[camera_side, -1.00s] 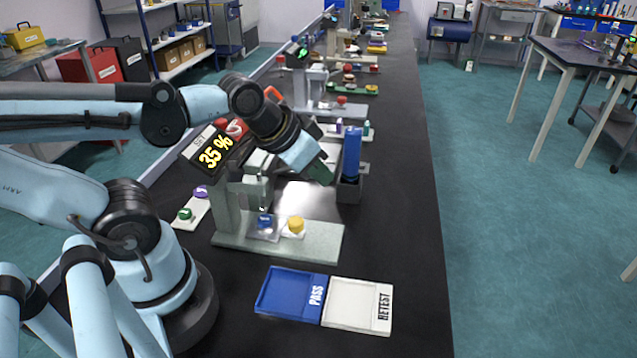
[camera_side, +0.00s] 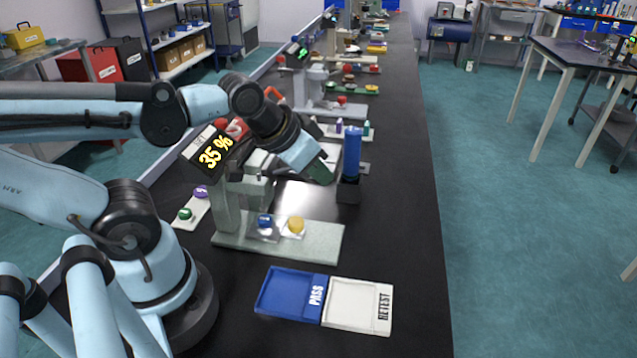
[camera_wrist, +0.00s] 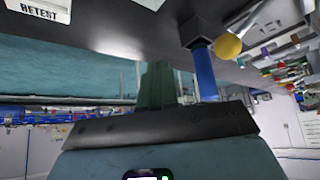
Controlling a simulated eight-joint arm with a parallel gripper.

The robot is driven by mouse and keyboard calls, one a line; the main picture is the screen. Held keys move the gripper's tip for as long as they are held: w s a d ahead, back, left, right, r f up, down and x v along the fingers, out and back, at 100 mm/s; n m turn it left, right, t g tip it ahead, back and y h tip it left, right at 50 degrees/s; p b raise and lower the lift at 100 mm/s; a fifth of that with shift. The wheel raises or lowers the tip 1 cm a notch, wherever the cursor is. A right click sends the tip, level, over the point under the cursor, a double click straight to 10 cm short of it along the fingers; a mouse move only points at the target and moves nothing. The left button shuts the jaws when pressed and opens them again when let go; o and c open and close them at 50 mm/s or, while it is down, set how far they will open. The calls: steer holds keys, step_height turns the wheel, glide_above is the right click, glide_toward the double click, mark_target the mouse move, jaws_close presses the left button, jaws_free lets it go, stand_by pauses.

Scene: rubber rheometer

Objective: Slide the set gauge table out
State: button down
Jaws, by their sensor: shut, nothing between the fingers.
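The set gauge (camera_side: 228,200) is a pale grey stand with a display reading 35 %. Its long flat base (camera_side: 318,240) points right; I cannot tell which part is the sliding table. A small blue piece (camera_side: 264,220) and a yellow piece (camera_side: 296,224) sit on clear plates at the base. My gripper (camera_side: 322,174) is above and behind the base, apart from these pieces. Its green fingers are shut and empty, as the wrist view also shows (camera_wrist: 157,85). My arm hides part of the gauge's top.
A blue cylinder (camera_side: 352,150) stands upright on a dark block (camera_side: 348,190), close right of my gripper. A blue PASS tray (camera_side: 262,304) and a white RETEST tray (camera_side: 357,325) lie in front. Other bench equipment stands behind. The bench's right strip is clear.

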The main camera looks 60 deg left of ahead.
mark_target(294, 220)
steer(key=c, duration=1.5)
jaws_free()
steer(key=shift+o, duration=1.3)
steer(key=shift+s+a+m+g, duration=0.1)
steer(key=shift+a+m+g, duration=0.1)
steer(key=shift+m+g, duration=0.3)
steer(key=o, duration=0.5)
steer(key=m+g, duration=0.1)
steer(key=m, duration=0.1)
steer(key=s+a+m+g, duration=0.1)
steer(key=shift+r+m, duration=0.15)
steer(key=shift+m, duration=0.25)
steer(key=shift+c, duration=0.2)
steer(key=shift+s+a+f+m+g, duration=0.35)
steer(key=shift+f+m+g, duration=0.35)
steer(key=shift+f+m, duration=0.8)
steer(key=shift+s+a+f+m+g, duration=0.3)
steer(key=shift+f+m+g, duration=0.5)
steer(key=shift+f, duration=1.25)
steer(key=shift+s+a+f+m+g, duration=0.15)
steer(key=shift+s+f+m+g, duration=0.4)
steer(key=shift+f+m, duration=1)
steer(key=shift+f+n, duration=0.25)
